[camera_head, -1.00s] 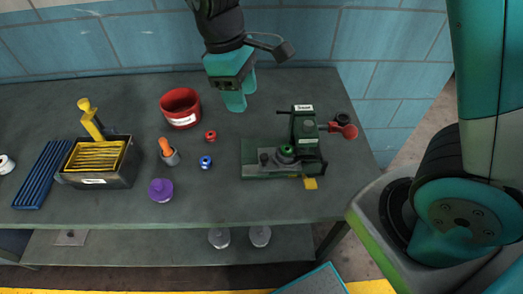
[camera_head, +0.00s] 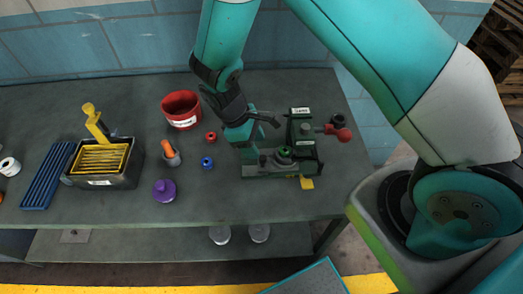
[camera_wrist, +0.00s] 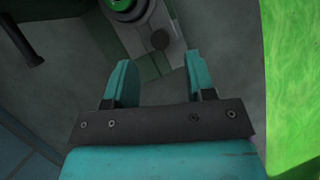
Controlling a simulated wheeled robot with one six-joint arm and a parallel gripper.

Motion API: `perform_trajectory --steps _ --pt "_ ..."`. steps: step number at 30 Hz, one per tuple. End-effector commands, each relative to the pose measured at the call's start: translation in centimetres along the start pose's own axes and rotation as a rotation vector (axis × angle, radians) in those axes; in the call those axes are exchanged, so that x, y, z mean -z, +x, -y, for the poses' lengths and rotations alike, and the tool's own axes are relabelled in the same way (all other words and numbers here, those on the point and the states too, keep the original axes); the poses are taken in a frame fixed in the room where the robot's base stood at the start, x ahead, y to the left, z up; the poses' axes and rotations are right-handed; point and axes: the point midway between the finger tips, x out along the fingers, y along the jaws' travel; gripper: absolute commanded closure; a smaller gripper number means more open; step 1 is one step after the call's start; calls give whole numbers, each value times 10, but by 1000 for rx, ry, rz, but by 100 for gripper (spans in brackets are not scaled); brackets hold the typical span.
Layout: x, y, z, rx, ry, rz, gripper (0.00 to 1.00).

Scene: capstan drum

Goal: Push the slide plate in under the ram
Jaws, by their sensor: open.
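The dark green press (camera_head: 302,128) stands on the right of the bench, with a white label on top and a red-knobbed lever (camera_head: 339,132) at its right. Its slide plate (camera_head: 270,166) lies on the long low base, with a green-ringed part (camera_head: 285,152) on it in front of the press body. A small dark knob (camera_wrist: 160,39) stands on the plate in the wrist view. My gripper (camera_head: 250,157) is at the plate's left end. In the wrist view my gripper (camera_wrist: 158,75) is open and empty, its fingers apart, short of the knob. The ram's underside is hidden.
A red bowl (camera_head: 182,108), a red ring (camera_head: 211,137), a blue ring (camera_head: 207,162), an orange-handled tool in a cup (camera_head: 172,153) and a purple lidded piece (camera_head: 164,191) stand to the left. The front bench strip is clear.

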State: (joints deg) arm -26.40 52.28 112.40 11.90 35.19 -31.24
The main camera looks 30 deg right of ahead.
Motion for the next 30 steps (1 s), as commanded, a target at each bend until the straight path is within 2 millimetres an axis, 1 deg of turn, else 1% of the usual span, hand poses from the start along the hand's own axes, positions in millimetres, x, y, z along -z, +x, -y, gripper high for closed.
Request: perform_trajectory --steps 3,6,9,13,20,21,23,24,26,27,30 --pt "-2 22 1 2 0 4 50" --pt "-1 36 0 2 0 3 50" --pt "0 46 0 1 0 1 50" --pt "0 52 0 0 0 -1 50" --pt "1 52 0 0 0 -2 50" --pt "1 52 0 0 0 -1 54" --pt "1 52 0 0 0 -1 68" --pt "1 52 0 0 0 -1 77" --pt "1 52 0 0 0 -1 91" --pt "1 52 0 0 0 -1 100" --pt "0 52 0 0 0 -1 100"
